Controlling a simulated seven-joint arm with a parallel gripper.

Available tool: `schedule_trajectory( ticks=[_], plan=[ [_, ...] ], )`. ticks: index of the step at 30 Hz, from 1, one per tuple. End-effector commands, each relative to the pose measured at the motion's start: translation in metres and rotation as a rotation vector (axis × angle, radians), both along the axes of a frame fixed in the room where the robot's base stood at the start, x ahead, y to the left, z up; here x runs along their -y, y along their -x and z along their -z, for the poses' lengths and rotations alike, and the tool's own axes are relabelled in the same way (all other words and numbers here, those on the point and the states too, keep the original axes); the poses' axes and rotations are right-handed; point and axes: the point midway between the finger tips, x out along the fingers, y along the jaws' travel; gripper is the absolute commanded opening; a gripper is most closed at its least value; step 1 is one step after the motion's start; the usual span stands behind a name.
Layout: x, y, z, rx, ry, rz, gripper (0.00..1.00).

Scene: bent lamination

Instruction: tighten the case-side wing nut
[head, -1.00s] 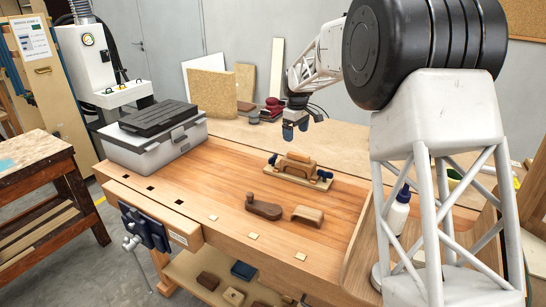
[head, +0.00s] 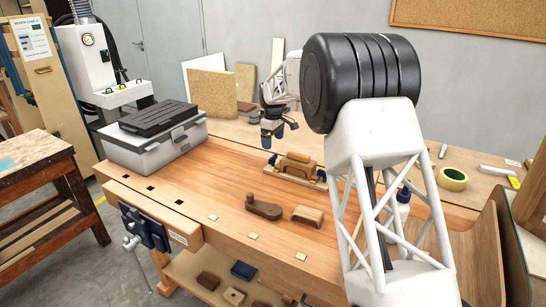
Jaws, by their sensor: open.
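A wooden clamping form with a bent piece (head: 298,163) stands on a light wooden base (head: 290,177) on the workbench. The blue case-side wing nut (head: 272,159) is at the form's left end, toward the grey case (head: 155,145). Another blue wing nut (head: 321,175) is at its right end, close to my arm's outline. My gripper (head: 272,138) points down with blue fingertips, open and empty. In the picture it is just above the case-side wing nut, and a gap shows between them.
The grey case with a black lid stands at the bench's left. Two brown wooden pieces, one dark (head: 263,207) and one lighter (head: 307,215), lie in front of the form. A yellow tape roll (head: 452,179) is at the right. The bench's left middle is clear.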

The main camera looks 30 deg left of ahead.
Motion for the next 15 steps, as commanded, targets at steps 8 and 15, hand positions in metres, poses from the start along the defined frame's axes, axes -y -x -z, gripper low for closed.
schedule_trajectory(
  ticks=[8, 15],
  plan=[
    [0.0, 0.0, 0.019, -0.001, 0.001, 0.0, 0.92],
    [0.0, 0.0, 0.047, -0.001, 0.001, 0.0, 0.92]
  ],
)
